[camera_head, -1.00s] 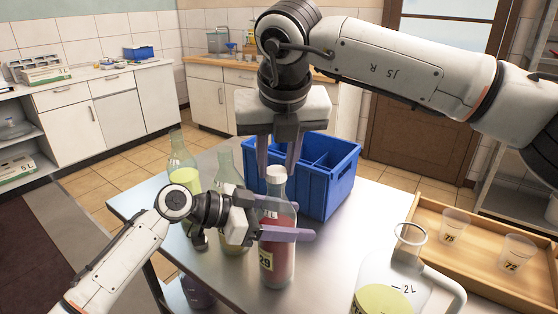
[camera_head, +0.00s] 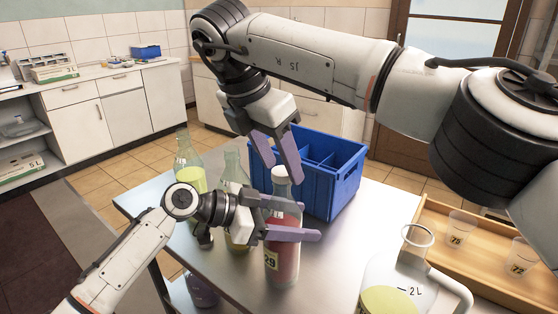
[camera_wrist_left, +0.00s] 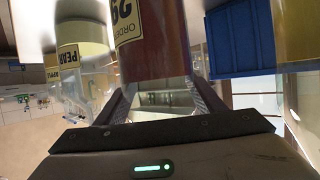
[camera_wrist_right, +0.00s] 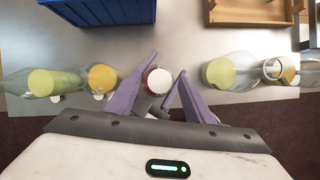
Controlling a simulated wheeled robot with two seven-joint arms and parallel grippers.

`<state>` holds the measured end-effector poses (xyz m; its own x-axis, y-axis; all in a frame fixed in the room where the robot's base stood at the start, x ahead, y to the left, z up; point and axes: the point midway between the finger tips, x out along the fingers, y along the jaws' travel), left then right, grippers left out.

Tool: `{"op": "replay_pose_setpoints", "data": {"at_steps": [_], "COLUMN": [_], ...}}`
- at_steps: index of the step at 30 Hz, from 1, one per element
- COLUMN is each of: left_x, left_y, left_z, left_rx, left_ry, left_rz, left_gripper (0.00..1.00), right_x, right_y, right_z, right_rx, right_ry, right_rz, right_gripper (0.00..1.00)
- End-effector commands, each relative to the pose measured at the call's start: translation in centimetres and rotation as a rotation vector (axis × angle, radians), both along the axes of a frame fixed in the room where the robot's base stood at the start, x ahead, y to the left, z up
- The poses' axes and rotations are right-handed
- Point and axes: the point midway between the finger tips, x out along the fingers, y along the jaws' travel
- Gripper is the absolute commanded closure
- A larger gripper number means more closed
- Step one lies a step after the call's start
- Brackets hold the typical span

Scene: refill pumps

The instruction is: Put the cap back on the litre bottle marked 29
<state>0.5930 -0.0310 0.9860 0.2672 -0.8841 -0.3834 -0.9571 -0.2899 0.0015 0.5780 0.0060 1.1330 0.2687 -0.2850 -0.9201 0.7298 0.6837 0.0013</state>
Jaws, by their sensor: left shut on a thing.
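The litre bottle marked 29 (camera_head: 283,258) stands upright on the table, with red liquid and a yellow label. A white cap (camera_head: 280,173) sits on its mouth; how tightly I cannot tell. In the right wrist view the cap (camera_wrist_right: 158,81) shows as a white disc between and beyond my fingers. My left gripper (camera_head: 300,220) is shut around the bottle's body; in the left wrist view the red bottle (camera_wrist_left: 158,45) fills the space between its fingers. My right gripper (camera_head: 281,166) is open and tilted, above and just behind the cap, apparently not gripping it.
A blue divided crate (camera_head: 335,185) stands behind the bottle. Two bottles with yellowish liquid (camera_head: 188,175) (camera_head: 232,178) stand to the left. A 2L jug (camera_head: 400,285) is at front right, beside a wooden tray (camera_head: 480,262) with two marked cups. Bare table lies between bottle and jug.

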Motion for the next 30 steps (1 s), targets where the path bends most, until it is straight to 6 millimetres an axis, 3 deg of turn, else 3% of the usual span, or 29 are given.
{"op": "replay_pose_setpoints", "data": {"at_steps": [8,18,27,30], "left_x": [0.0,0.0,0.0,0.0], "left_y": [0.0,0.0,0.0,0.0], "left_z": [0.0,0.0,0.0,0.0], "left_rx": [0.001,0.0,0.0,0.0], "left_ry": [0.001,0.001,0.001,0.001], "left_rz": [0.0,0.0,0.0,0.0], "left_gripper": [1.0,1.0,1.0,1.0], "right_x": [0.0,0.0,-0.1,-0.1], "right_y": [0.0,0.0,0.0,0.0], "right_z": [0.1,4.1,4.5,4.5], "right_rx": [0.001,0.0,0.001,0.001], "right_ry": [0.001,0.0,0.002,0.002], "right_rz": [0.002,0.001,0.003,0.003], "right_gripper": [0.53,0.53,0.53,0.39]}}
